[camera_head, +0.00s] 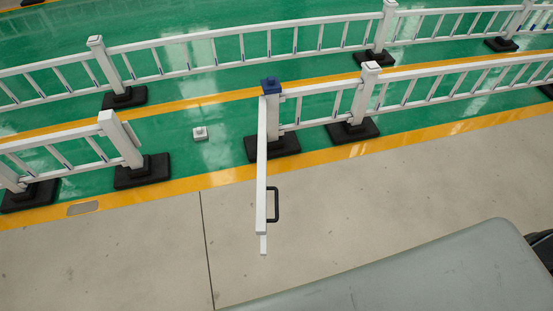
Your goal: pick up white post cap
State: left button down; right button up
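A small white post cap (200,133) lies on the green floor, in the gap between two stretches of white fence. A white post (273,120) to its right carries a blue cap (271,84) on top. Neither my left nor my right gripper shows in the head view.
A white gate panel with a black handle (273,204) swings out from the blue-capped post over the grey concrete floor. Black post bases (142,171) stand beside the gap. Another white fence (190,55) runs behind. A grey-green surface (430,280) fills the lower right. The concrete at lower left is clear.

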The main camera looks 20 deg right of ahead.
aim_at(199, 134)
jog(key=k+l, duration=0.6)
jog(key=l, duration=0.15)
jog(key=i+j, duration=0.2)
jog(key=j, duration=0.25)
jog(key=i+j, duration=0.25)
jog(key=j, duration=0.15)
jog(key=i+j, duration=0.2)
jog(key=j, duration=0.25)
jog(key=i+j+u, duration=0.1)
jog(key=j, duration=0.35)
jog(key=i+j, duration=0.55)
jog(key=j, duration=0.25)
jog(key=i+l, duration=0.1)
jog(key=i, duration=0.4)
jog(key=i+u, duration=0.1)
jog(key=i, duration=0.4)
jog(key=i+l+u, duration=0.1)
jog(key=i, duration=0.35)
jog(key=l, duration=0.1)
